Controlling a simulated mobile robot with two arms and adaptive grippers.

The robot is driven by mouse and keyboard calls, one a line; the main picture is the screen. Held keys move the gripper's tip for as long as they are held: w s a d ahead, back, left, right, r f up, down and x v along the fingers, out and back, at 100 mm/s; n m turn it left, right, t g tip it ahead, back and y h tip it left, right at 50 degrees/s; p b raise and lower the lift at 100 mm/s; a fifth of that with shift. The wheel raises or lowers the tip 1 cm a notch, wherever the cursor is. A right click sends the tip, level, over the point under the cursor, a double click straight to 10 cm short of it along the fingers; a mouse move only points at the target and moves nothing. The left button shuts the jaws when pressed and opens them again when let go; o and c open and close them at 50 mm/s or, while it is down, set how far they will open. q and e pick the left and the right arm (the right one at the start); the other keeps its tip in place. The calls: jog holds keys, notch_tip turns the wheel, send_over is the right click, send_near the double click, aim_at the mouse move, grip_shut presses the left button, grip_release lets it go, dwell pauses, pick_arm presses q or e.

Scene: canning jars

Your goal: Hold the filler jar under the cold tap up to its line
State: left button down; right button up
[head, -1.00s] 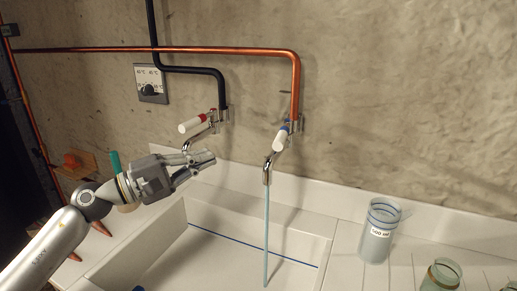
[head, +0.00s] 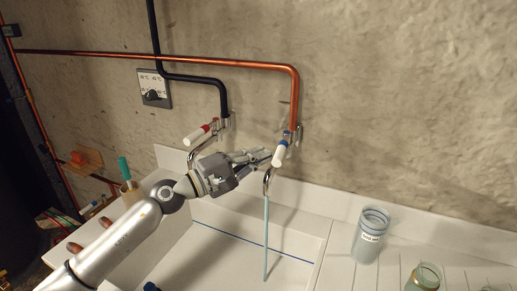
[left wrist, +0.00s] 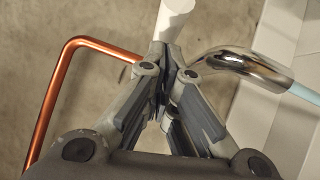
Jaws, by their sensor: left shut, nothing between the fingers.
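The cold tap's white lever (head: 280,154) with a blue collar is on the wall below the copper pipe. A thin stream of water (head: 266,235) runs from its spout into the sink. My left gripper (head: 268,156) is shut and empty, its fingertips close beside this lever. In the left wrist view the lever (left wrist: 173,18) is just beyond the fingertips and the chrome spout (left wrist: 242,66) is at their right; contact is unclear. A clear jar with a white label (head: 370,240) and blue rings stands upright on the drainboard, right of the sink. My right gripper is not in view.
The hot tap (head: 205,132), with a red collar, is left of the cold tap, behind my left arm. The white sink (head: 225,262) is below. Another glass jar (head: 425,275) stands at the lower right. A dial plate (head: 153,88) is on the wall.

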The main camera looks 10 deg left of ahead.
pick_arm(q)
jog(key=shift+d, duration=0.1)
dwell(0.3)
jog(key=shift+s+d+r, duration=0.1)
jog(key=shift+s+d, duration=0.05)
jog(key=shift+d, duration=0.5)
